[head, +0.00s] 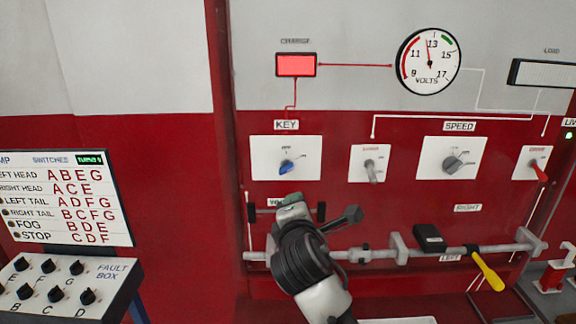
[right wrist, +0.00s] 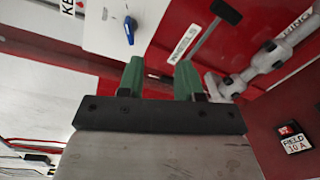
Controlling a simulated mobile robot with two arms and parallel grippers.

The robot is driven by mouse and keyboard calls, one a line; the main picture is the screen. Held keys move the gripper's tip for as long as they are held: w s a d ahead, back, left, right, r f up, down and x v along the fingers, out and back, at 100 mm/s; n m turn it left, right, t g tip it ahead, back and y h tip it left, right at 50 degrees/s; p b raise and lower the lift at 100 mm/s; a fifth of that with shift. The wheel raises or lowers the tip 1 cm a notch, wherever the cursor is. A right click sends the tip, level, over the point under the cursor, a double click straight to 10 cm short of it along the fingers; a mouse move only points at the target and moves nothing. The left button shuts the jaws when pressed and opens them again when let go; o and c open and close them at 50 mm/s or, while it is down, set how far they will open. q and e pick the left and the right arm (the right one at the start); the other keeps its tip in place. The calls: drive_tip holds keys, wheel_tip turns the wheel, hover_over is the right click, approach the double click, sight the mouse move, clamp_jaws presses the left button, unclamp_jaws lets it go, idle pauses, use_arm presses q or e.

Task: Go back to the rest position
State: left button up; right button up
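My right gripper (head: 290,200) is in front of the red panel, just below the blue key knob (head: 287,167), and does not appear to touch it. In the right wrist view, my right gripper (right wrist: 159,65) shows two green fingers set apart with nothing between them. The blue key knob (right wrist: 130,30) shows beyond the fingers, a little to the left. My left gripper is not in view.
A grey bar (head: 375,254) with clamps, a black block (head: 429,237) and a yellow-handled tool (head: 487,272) runs to the right of my wrist. The fault box (head: 72,285) stands at the lower left. A voltmeter (head: 428,62) and a lit red charge lamp (head: 296,65) are above.

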drive_tip(key=s+d+f+m+g, duration=0.3)
drive_tip(key=s+d+f+m, duration=0.25)
drive_tip(key=f, duration=0.45)
drive_tip(key=s+d+f+m+g, duration=0.45)
drive_tip(key=s+f, duration=0.25)
drive_tip(key=f, duration=0.3)
drive_tip(key=s+d+f+m+g, duration=0.2)
drive_tip(key=s+d+f+m, duration=0.1)
drive_tip(key=s, duration=0.5)
drive_tip(key=s+d+f+m+g, duration=0.2)
drive_tip(key=s+d+f+m, duration=0.15)
drive_tip(key=s, duration=0.45)
drive_tip(key=s+d+f+m+g, duration=0.2)
drive_tip(key=s+m, duration=0.2)
drive_tip(key=s, duration=0.4)
wheel_tip(320, 180, down, 27)
drive_tip(key=g, duration=0.1)
drive_tip(key=s+d+f+g, duration=0.1)
drive_tip(key=s+d+f, duration=0.1)
drive_tip(key=s+f, duration=1.2)
drive_tip(key=shift+s+d+f+n, duration=0.35)
drive_tip(key=shift+s+n, duration=0.1)
drive_tip(key=shift+s, duration=0.8)
